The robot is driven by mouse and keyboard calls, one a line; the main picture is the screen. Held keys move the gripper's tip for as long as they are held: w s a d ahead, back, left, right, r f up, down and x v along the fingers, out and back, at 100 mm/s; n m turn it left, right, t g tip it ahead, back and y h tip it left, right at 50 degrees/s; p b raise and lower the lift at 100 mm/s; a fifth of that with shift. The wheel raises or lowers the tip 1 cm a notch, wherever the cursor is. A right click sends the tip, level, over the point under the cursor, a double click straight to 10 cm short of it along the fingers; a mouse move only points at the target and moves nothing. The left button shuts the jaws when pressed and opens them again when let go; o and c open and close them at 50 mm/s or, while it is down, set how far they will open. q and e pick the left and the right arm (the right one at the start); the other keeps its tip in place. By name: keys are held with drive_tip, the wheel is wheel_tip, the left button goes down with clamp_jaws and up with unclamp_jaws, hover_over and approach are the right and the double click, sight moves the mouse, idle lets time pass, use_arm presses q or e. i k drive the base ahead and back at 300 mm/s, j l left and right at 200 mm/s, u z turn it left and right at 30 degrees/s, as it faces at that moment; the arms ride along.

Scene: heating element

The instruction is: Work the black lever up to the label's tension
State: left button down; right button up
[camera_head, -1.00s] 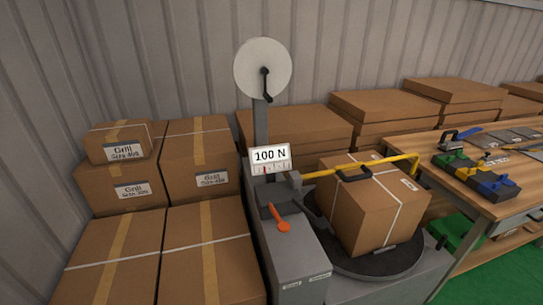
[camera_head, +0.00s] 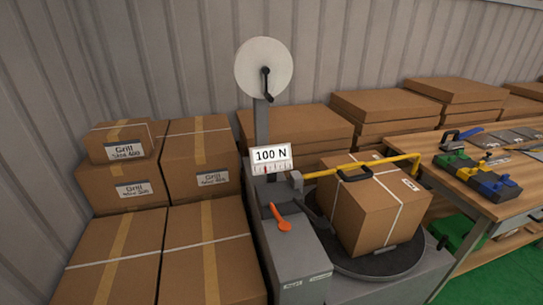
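The strapping machine (camera_head: 292,262) stands in the middle with a white reel (camera_head: 263,68) on its post. The label (camera_head: 271,156) reads 100 N above a scale with a red mark near its middle. An orange-red lever (camera_head: 279,217) sits on the machine's top. A dark lever-like part (camera_head: 316,211) lies just right of it, partly against the carton. A black crank (camera_head: 267,84) hangs on the reel, and a black handle (camera_head: 354,174) sits at the yellow arm (camera_head: 385,161). I cannot tell for certain which is the task's black lever. Neither gripper is in view.
A strapped carton (camera_head: 372,212) rests on the dark round turntable (camera_head: 376,261). Stacked cartons (camera_head: 119,270) fill the left side, with more behind. A wooden bench (camera_head: 474,206) at the right holds several tools with green, yellow and blue parts. Green floor shows at the lower right.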

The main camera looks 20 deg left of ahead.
sight(321, 223)
drive_tip(key=z, duration=1.95)
drive_tip(key=k+j, duration=0.75)
drive_tip(key=j, duration=0.15)
